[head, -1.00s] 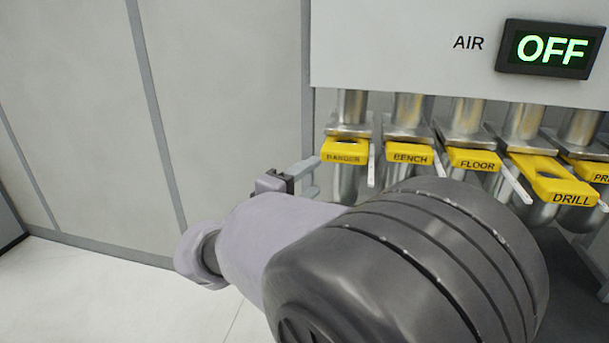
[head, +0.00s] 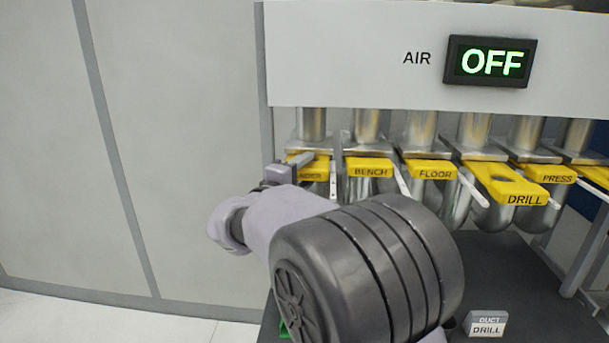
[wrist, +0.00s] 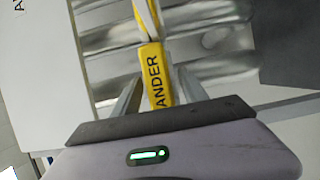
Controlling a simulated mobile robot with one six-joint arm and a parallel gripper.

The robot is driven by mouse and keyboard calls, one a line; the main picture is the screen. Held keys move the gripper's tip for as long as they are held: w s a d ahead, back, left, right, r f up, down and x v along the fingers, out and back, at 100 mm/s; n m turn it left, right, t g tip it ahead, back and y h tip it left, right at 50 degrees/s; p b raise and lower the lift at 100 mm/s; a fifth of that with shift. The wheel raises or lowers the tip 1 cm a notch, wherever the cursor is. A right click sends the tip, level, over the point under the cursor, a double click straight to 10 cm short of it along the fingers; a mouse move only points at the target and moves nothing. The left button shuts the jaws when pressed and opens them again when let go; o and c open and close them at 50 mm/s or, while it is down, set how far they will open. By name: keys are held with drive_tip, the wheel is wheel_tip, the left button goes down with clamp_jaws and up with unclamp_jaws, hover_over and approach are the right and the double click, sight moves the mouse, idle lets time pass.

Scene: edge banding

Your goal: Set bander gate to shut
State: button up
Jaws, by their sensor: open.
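The bander gate is a yellow plate (head: 318,170) at the left end of the row, under a metal duct pipe. Its label is partly hidden by my gripper (head: 296,162) in the head view. In the wrist view the yellow plate (wrist: 157,80), reading "ANDER", lies between the two fingers of my gripper (wrist: 152,95). The fingers stand apart on either side of it, and I cannot tell whether either touches it. A pale lever (head: 333,180) hangs at the plate's right side.
Right of it are the bench gate (head: 369,170), floor gate (head: 432,170), press gate (head: 545,173) and drill gate (head: 508,184), which sticks out further. An air display (head: 490,62) reads OFF. A small sign (head: 486,324) reads "DUCT DRILL". A plain wall panel (head: 170,150) stands left.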

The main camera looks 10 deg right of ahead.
drive_tip(key=shift+w+d, duration=0.1)
drive_tip(key=shift+w, duration=0.05)
clamp_jaws()
idle(1.4)
